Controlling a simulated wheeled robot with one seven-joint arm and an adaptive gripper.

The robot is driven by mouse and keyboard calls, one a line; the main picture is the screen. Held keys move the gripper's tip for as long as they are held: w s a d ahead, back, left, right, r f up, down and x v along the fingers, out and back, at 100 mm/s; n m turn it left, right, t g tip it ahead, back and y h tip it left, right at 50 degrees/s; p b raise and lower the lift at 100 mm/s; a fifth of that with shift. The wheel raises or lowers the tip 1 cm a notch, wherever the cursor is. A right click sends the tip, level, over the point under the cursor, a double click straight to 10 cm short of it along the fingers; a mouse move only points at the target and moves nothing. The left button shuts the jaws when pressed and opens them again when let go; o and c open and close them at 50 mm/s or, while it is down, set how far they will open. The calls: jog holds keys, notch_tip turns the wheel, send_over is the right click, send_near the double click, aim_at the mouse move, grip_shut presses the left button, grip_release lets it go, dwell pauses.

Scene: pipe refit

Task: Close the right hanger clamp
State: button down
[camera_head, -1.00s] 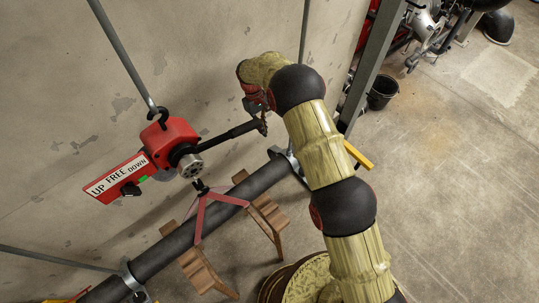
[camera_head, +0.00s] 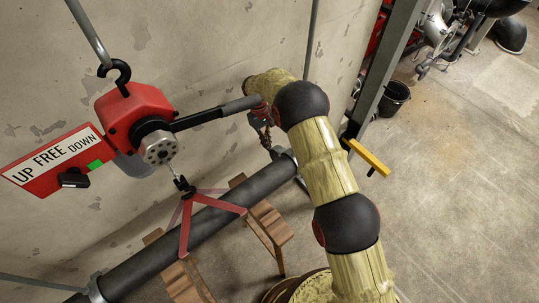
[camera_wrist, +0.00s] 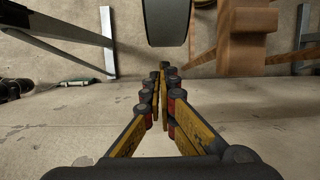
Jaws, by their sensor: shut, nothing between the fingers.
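The right hanger clamp (camera_head: 284,153) is a grey band near the right end of the dark pipe (camera_head: 210,222). It is partly hidden by my arm in the head view, and I cannot tell whether its band is open or closed. My gripper (camera_head: 264,142) hangs just left of the clamp, above the pipe in the picture; I cannot tell whether it touches anything. In the wrist view my gripper (camera_wrist: 160,72) is shut and empty, its fingertips together just below a dark rounded piece, probably the pipe (camera_wrist: 167,22).
A red lever hoist (camera_head: 138,112) hangs on a hook; its black handle (camera_head: 205,117) reaches towards my gripper. A red sling (camera_head: 187,222) holds the pipe. Wooden stands (camera_head: 268,222) are below. A grey post (camera_head: 385,75) and a yellow bar (camera_head: 368,157) stand right.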

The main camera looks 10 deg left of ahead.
jog(key=x, duration=0.9)
jog(key=shift+f, duration=0.15)
jog(key=shift+s+d+f, duration=0.1)
jog(key=shift+d, duration=0.1)
